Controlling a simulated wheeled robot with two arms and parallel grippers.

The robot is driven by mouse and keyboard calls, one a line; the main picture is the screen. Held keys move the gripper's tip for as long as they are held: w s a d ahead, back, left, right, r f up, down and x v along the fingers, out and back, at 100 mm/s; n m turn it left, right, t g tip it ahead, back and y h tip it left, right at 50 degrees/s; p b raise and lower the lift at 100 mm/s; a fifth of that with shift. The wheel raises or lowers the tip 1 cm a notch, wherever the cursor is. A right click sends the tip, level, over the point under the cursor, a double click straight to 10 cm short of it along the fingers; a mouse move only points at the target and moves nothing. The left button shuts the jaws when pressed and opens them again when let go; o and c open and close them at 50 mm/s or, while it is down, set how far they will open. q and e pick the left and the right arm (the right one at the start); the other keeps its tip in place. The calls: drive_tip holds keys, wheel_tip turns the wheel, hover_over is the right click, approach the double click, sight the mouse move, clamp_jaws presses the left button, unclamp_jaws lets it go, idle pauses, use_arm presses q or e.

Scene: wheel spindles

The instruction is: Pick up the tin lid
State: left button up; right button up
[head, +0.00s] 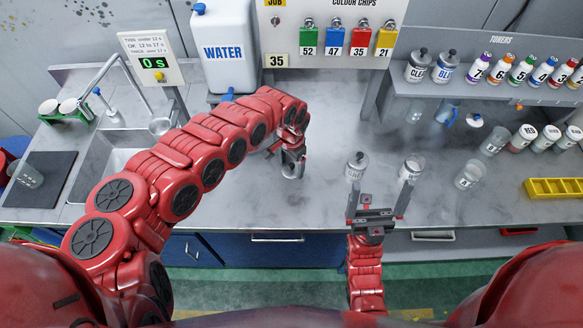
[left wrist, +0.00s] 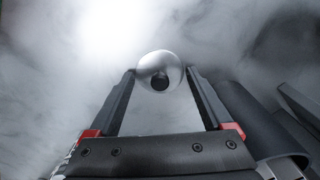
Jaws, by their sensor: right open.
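The tin lid (left wrist: 160,66) is a small round silver disc with a black knob. In the left wrist view it sits between the two fingertips, with one finger against each side. In the head view the lid (head: 291,171) is mostly hidden under my left gripper (head: 292,160), low at the grey counter; I cannot tell whether it is clear of the surface. My left gripper (left wrist: 160,75) is closed in on the lid. My right gripper (head: 378,205) is open and empty at the counter's front edge.
A lidded tin (head: 356,165) and an open jar (head: 411,168) stand beyond my right gripper, with a clear glass (head: 468,175) to their right. A yellow rack (head: 553,189) is far right. A sink (head: 125,150) and water container (head: 224,50) are left and behind. Mid-counter is mostly free.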

use_arm(q)
drive_tip(key=c, duration=0.9)
drive_tip(key=shift+r, duration=0.1)
